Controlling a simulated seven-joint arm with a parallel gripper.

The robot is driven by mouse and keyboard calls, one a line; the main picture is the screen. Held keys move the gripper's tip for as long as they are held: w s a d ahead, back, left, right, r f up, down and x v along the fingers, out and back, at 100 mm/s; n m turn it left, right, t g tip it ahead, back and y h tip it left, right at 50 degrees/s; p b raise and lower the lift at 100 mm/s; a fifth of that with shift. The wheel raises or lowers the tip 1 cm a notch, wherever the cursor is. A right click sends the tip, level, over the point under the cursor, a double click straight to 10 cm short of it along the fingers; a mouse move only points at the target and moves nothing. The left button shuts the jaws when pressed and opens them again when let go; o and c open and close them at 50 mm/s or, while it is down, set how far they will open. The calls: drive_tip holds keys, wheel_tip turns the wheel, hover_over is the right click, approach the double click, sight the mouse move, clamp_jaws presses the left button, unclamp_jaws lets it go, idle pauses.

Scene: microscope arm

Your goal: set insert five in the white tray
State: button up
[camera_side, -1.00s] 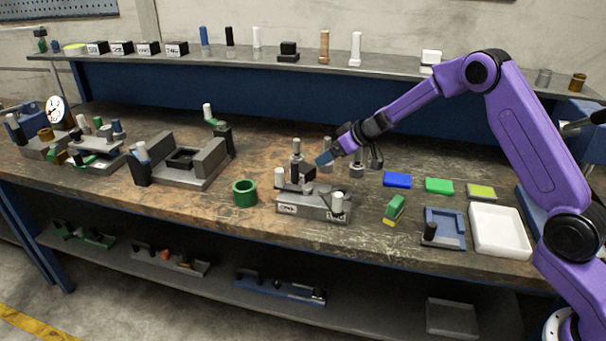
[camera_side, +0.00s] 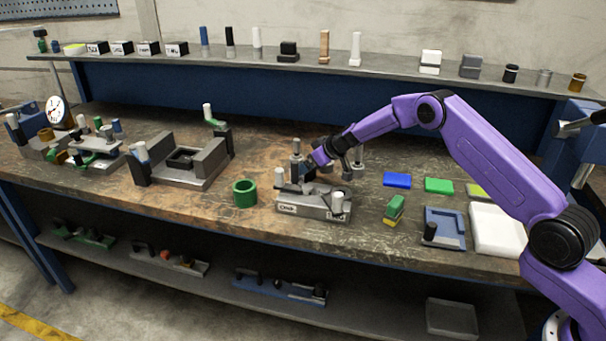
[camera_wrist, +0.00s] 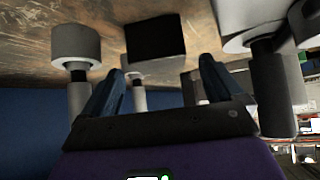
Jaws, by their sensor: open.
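The white tray (camera_side: 495,232) lies at the right of the bench, empty where it shows, its right side hidden by my arm. My gripper (camera_side: 309,166) is over the back of a grey fixture (camera_side: 314,205) at the bench's middle. In the wrist view my gripper (camera_wrist: 162,68) has its fingers apart with nothing between them. A black block (camera_wrist: 155,38) shows beyond the fingertips, among grey posts with pale round tops (camera_wrist: 76,42). I cannot read a number on any piece, so I cannot tell which is insert five.
Blue (camera_side: 397,180) and green (camera_side: 439,186) plates lie behind the tray. A green block (camera_side: 395,206) and a blue holder (camera_side: 444,228) lie in front of them. A green ring (camera_side: 245,193) stands left of the fixture. Tall posts (camera_side: 357,157) rise behind it.

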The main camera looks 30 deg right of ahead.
drive_tip(key=shift+x, duration=1)
drive_tip(key=c, duration=1.7)
drive_tip(key=shift+w+r, duration=0.1)
drive_tip(key=shift+r, duration=0.15)
clamp_jaws()
drive_tip(key=shift+r, duration=0.65)
drive_tip(key=s+a+f+v, duration=0.1)
drive_tip(key=s+a+v, duration=0.1)
drive_tip(key=v, duration=1.5)
drive_tip(key=shift+s+a+r, duration=0.3)
drive_tip(key=shift+s+a, duration=0.1)
drive_tip(key=shift+a, duration=0.2)
